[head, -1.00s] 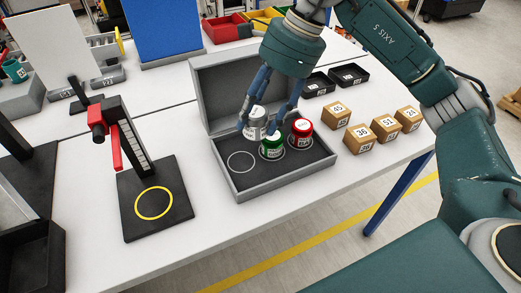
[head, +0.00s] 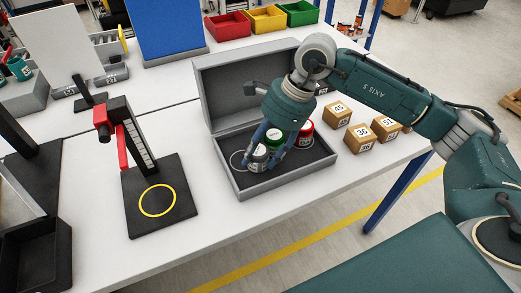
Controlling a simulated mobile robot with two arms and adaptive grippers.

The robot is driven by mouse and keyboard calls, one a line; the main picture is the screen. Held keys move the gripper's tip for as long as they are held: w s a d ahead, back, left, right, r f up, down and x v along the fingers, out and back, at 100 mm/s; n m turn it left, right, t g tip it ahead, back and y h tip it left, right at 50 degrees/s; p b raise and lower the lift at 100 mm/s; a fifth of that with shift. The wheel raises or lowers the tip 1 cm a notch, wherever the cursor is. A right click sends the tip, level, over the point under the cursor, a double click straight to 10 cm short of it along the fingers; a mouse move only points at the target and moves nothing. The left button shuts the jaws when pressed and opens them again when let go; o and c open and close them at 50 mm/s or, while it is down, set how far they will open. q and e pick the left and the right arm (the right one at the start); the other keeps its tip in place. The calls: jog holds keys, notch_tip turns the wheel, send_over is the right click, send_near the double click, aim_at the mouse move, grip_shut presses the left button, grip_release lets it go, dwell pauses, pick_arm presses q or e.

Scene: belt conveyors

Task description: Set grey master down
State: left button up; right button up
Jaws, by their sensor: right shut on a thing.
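The grey master (head: 259,154) is a small grey cylinder with a pale label. My right gripper (head: 260,160) is shut on it, fingers pointing down, inside the open grey case (head: 288,181). The master is at the case's left side, partly hidden by the fingers. A white ring (head: 236,160) shows just left of it; I cannot tell whether the master touches the case floor. The green master (head: 274,137) stands close behind it, and the red-topped master (head: 304,131) stands to the right, partly hidden by the gripper. My left gripper is out of view.
The case lid (head: 240,85) stands up behind. A black stand with a red lever (head: 122,145) and a yellow-ringed base (head: 157,200) is to the left. Several numbered cardboard boxes (head: 360,137) sit to the right. The table front is clear.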

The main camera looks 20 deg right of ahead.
jog(key=o, duration=1.4)
